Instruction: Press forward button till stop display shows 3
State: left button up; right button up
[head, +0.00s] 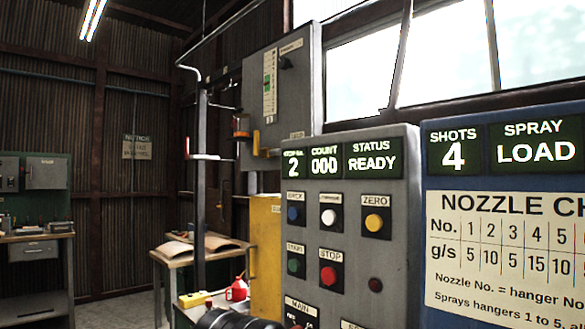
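The grey control panel (395,230) stands right of centre. Its stop number display (293,164) shows 2. Beside it the count display (324,160) shows 000 and the status display (372,157) shows READY. The forward button (331,217) is the white one in the upper button row; its label is blurred. The blue back button (295,213) is left of it and the yellow zero button (374,222) is right of it. No fingertips of either gripper show. A dark rounded part at the bottom edge may be mine; nothing is seen touching the buttons.
A green start button (294,265) and red stop button (331,275) sit below. A blue spray panel (436,245) at right shows SHOTS 4 and SPRAY LOAD. A wooden table (178,262) and a red oil can (237,290) stand left of the panel.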

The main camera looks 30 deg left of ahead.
pick_arm(q)
grip_shut()
dwell(1.3)
